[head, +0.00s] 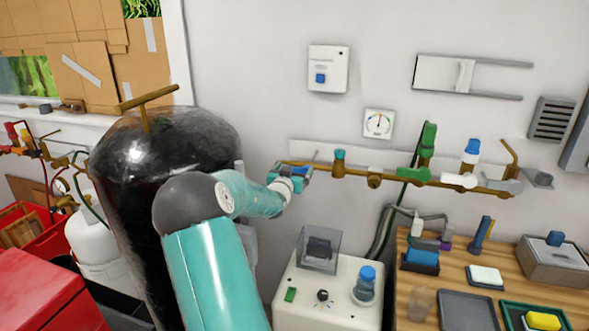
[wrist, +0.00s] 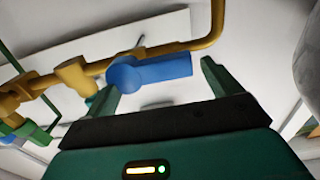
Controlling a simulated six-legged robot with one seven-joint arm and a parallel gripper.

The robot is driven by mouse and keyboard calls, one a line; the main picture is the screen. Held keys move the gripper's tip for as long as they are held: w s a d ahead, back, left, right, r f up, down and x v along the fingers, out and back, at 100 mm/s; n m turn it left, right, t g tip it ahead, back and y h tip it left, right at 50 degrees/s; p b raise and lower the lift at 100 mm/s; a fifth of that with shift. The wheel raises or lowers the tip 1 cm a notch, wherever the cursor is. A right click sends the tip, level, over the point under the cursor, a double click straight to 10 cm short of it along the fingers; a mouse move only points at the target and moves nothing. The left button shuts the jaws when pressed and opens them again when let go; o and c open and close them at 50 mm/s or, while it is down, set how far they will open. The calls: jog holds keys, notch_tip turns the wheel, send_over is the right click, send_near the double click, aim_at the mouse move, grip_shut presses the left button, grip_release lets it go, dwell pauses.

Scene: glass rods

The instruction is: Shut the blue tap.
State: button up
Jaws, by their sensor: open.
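The blue tap (wrist: 150,72) has a rounded end at the left and a flat lever reaching right, roughly along the brass pipe (wrist: 200,42) in the wrist view. My gripper (wrist: 157,76) is open, with one green finger near each end of the lever. I cannot tell whether either finger touches it. In the head view my gripper (head: 302,177) is at the left part of the brass pipe on the wall, and it largely hides the tap there.
The pipe also carries a teal-topped fitting (head: 339,160), a green tap (head: 428,145) and a white tap with a blue top (head: 471,152). A black cylinder (head: 150,150) stands to the left. A white machine (head: 325,300) and wooden table (head: 400,300) are below.

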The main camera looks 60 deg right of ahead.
jog(key=shift+w+d, duration=0.1)
jog(key=shift+d, duration=0.5)
jog(key=c, duration=1.4)
